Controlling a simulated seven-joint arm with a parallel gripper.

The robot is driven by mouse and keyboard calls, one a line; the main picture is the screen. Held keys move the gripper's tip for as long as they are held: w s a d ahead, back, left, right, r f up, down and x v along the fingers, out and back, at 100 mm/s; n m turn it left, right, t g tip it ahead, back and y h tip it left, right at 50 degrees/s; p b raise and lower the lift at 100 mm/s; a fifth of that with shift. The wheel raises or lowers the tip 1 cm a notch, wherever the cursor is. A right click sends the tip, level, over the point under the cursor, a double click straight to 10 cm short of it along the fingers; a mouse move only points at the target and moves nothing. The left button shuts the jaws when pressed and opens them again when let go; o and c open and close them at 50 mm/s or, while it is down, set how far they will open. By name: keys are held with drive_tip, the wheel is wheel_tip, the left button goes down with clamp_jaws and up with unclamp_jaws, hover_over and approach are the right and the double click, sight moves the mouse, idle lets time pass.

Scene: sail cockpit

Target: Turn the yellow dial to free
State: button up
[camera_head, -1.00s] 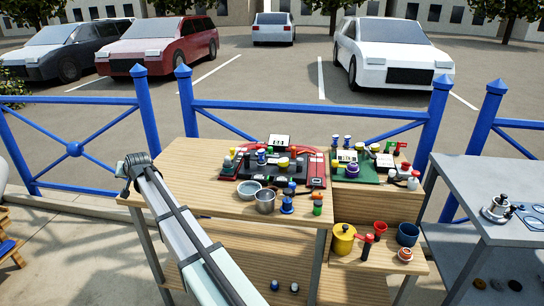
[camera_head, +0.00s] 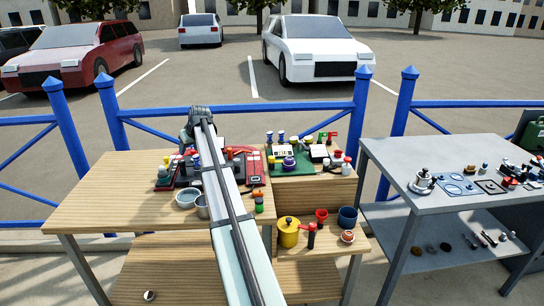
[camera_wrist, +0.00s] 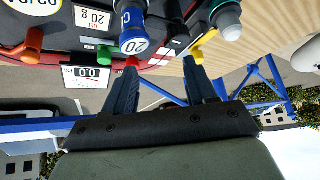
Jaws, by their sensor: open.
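In the wrist view, my gripper (camera_wrist: 163,70) is open, with its two dark fingers apart and nothing between the tips. A yellow part (camera_wrist: 204,39) shows just beyond the right fingertip, partly hidden; I cannot tell whether it is the yellow dial or read any setting on it. In the head view, my arm crosses the red and black panel (camera_head: 256,170) and hides its middle; my gripper tips are hidden there. A small yellow-topped piece (camera_head: 166,159) shows at that panel's left end.
A small display (camera_wrist: 88,75) reads 00. A green panel (camera_head: 300,170) with knobs lies right of my arm. Metal bowls (camera_head: 187,198) sit at the front. The table's left is clear.

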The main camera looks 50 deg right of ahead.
drive_tip(key=s+d+r+g, duration=0.1)
drive_tip(key=s+d+r, duration=0.2)
drive_tip(key=s+d, duration=1.2)
drive_tip(key=n+g, duration=0.1)
drive_tip(key=n, duration=0.1)
approach(272, 157)
drive_tip(key=shift+y, duration=0.3)
drive_tip(key=x, duration=0.8)
drive_tip(key=shift+w+d+f, duration=0.15)
drive_tip(key=shift+d+f, duration=0.1)
drive_tip(key=shift+c, duration=0.4)
drive_tip(key=c, duration=1)
drive_tip(key=shift+o, duration=0.2)
